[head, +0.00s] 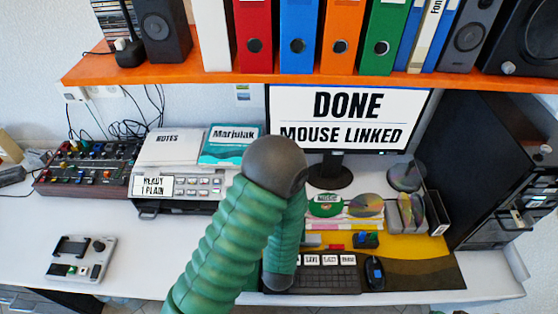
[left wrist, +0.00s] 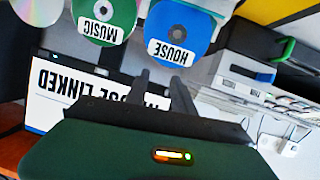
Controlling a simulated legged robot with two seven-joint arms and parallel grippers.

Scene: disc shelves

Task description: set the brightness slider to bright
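I cannot identify a marked brightness slider. A white control panel (head: 80,258) with a dark bracket, a knob and small controls lies at the lower left of the desk; its labels are too small to read. The monitor (head: 350,118) reads "DONE" and "MOUSE LINKED", and also shows inverted in the left wrist view (left wrist: 45,108). My green left arm bends across the middle of the head view, its gripper hidden there. In the left wrist view, my left gripper (left wrist: 163,84) has its dark fingers apart with nothing seen between them. My right gripper is not in view.
A keyboard (head: 318,280) and mouse (head: 375,274) lie right of my arm. A blue "HOUSE" disc (left wrist: 180,28) and green "MUSIC" disc (left wrist: 104,14) appear near the fingers. An orange shelf (head: 200,71) overhangs the desk. The desk's left front is mostly clear around the panel.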

